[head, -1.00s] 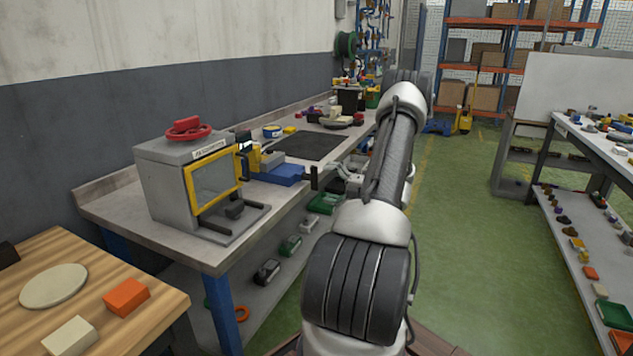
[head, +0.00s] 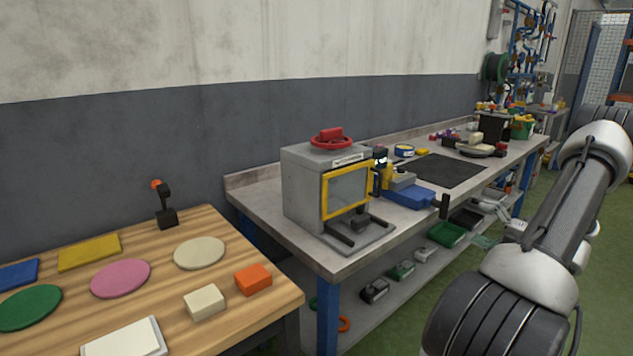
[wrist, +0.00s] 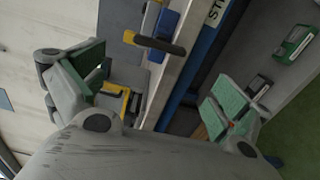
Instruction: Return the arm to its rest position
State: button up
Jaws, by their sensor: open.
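My arm (head: 555,215) fills the right side of the head view, reaching out beside the grey workbench. My gripper (head: 488,223) shows small at the bench's front edge, partly hidden by the arm. In the wrist view my gripper (wrist: 158,88) is open, its green-padded fingers wide apart with nothing held between them. The bench edge and a blue rail show beyond the fingers.
The workbench (head: 285,232) holds a grey box machine (head: 303,195) with a yellow-framed door and red handwheel, and a blue vise (head: 410,197). A wooden table (head: 215,322) with coloured discs and blocks stands at left. Green floor (head: 420,320) lies right of the bench.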

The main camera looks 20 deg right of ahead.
jog(key=s+a+f+n+g+y, duration=0.1)
jog(key=s+a+f+n+g, duration=0.4)
jog(key=n, duration=0.5)
jog(key=s+a+r+n+g+y, duration=0.1)
jog(key=s+a+r+n+g, duration=0.1)
jog(key=s+a+n+g, duration=0.6)
jog(key=s+a+r+n+h, duration=0.3)
jog(key=a+r+n, duration=0.8)
jog(key=n, duration=0.4)
jog(key=s+a+r+n+h, duration=0.4)
jog(key=a+r+n+h, duration=0.2)
jog(key=a+r+n, duration=0.6)
jog(key=r+n, duration=0.1)
jog(key=n, duration=0.3)
jog(key=shift+r+t, duration=0.4)
